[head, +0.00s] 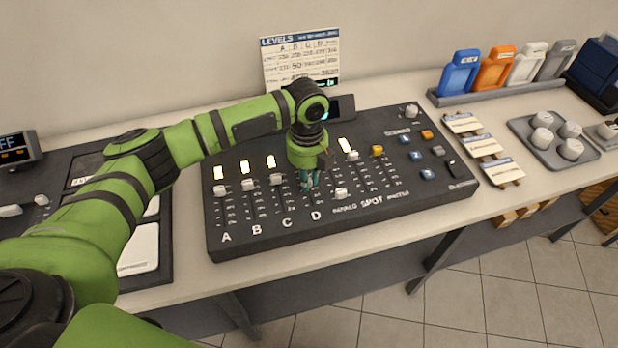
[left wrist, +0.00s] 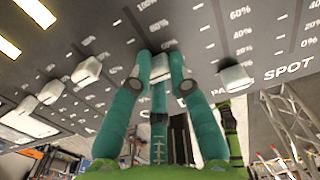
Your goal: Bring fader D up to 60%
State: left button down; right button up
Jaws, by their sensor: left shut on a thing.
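The mixing console (head: 400,207) lies on the bench with faders lettered A, B, C and D. My left gripper (head: 309,184) is at the fader column above the letter D, its fingers pointing down at the panel. In the left wrist view its teal fingers are shut on the small white cap of fader D (left wrist: 160,66). In the head view the gripper hides that cap. I cannot read its exact level. The caps of fader A (head: 219,191), fader B (head: 247,184) and fader C (head: 275,180) stand to the left. My right gripper is not in view.
Another fader cap (head: 341,193) stands close right of the gripper. A levels sheet (head: 300,60) with columns A to D is upright behind the console. Coloured buttons (head: 428,174) are on the console's right. Card strips (head: 484,147) and a knob tray (head: 553,152) lie farther right.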

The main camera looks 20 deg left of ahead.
pick_arm(q)
jog(key=shift+a, duration=0.15)
jog(key=c, duration=1.1)
grip_release()
jog(key=shift+a, duration=0.1)
jog(key=shift+r, duration=0.35)
notch_tip(320, 180, up, 11)
jog(key=shift+r, duration=0.15)
